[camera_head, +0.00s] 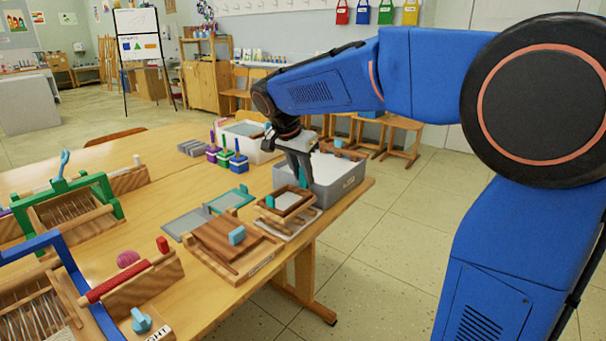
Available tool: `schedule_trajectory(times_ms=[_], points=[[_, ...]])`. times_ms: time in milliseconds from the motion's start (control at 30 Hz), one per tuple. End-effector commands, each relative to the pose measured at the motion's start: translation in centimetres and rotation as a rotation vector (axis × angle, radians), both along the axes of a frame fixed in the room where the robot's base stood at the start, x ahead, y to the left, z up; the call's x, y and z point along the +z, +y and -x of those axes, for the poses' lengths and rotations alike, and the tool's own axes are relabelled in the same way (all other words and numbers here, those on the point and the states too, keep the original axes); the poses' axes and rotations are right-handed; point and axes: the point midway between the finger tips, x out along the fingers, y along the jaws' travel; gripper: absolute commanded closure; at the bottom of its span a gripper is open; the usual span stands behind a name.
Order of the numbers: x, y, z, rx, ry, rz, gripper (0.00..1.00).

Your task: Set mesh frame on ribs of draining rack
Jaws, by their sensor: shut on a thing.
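My gripper (303,182) points down near the front right corner of the table, shut on the far edge of a small brown wooden mesh frame (276,213) with teal tabs. The frame is just above, or resting on, a pale wooden rack (306,226); I cannot tell whether they touch. This looks like the draining rack, but its ribs are hidden under the frame. The fingers partly cover the frame's far side.
A grey tub (352,181) with white contents stands close behind and right of the gripper. A wooden board (222,238) with a blue knob lies to the left. A white tub (262,155), small looms and grey panels fill the wooden table (150,215).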

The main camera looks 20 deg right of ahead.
Motion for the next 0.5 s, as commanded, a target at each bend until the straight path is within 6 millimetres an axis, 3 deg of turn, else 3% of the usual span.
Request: schedule_trajectory(times_ms=[500], points=[[-0.44,-0.01,0.00,0.000,0.000,0.000,1.00]])
